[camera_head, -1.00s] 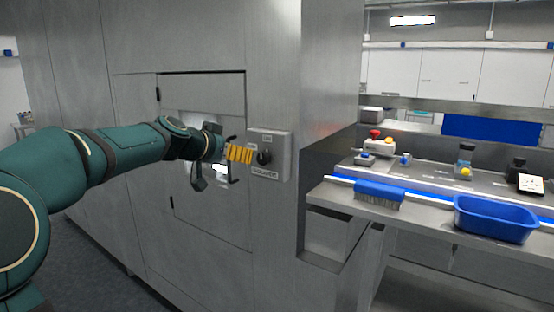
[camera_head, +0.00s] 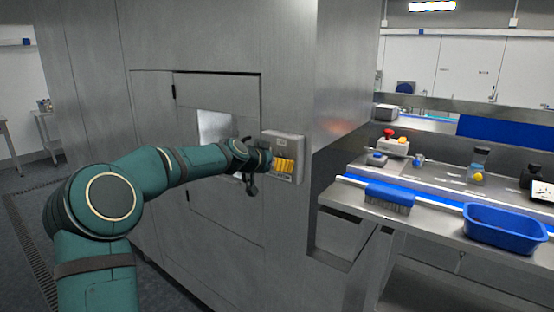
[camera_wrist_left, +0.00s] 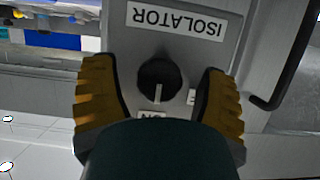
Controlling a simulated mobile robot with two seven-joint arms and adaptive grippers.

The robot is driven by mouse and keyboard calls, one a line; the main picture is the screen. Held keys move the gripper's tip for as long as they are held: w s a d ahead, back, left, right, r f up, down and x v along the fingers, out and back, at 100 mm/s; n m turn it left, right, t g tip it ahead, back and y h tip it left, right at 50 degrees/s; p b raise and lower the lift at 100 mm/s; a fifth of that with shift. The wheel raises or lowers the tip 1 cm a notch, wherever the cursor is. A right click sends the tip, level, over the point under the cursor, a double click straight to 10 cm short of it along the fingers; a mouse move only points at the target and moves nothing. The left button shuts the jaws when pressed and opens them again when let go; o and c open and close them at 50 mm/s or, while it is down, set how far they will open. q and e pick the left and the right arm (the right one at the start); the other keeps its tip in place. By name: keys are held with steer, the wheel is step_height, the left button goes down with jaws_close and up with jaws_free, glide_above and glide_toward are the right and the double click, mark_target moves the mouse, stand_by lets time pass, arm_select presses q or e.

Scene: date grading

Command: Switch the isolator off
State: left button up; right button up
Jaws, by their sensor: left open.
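The isolator is a grey box (camera_head: 298,145) on the metal cabinet wall, and my left gripper covers its front in the head view. In the left wrist view its black round knob (camera_wrist_left: 160,82) has a pale pointer line, which lies toward the "ON" label (camera_wrist_left: 151,115). The "ISOLATOR" label (camera_wrist_left: 177,20) shows upside down there. My left gripper (camera_head: 284,166) is open, with its yellow ridged fingers (camera_wrist_left: 158,98) on either side of the knob, apparently not touching it. My right gripper is in neither view.
A cabinet door with a window (camera_head: 216,127) is left of the box. To the right, a steel bench holds a blue tub (camera_head: 503,226), a blue brush (camera_head: 389,197) and a control box (camera_head: 393,146) with a red button. Open floor lies at the left.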

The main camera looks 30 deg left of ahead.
arm_select(q)
steer(key=shift+w+f, duration=0.15)
steer(key=shift+w, duration=0.1)
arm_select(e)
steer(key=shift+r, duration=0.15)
arm_select(q)
steer(key=c, duration=1.2)
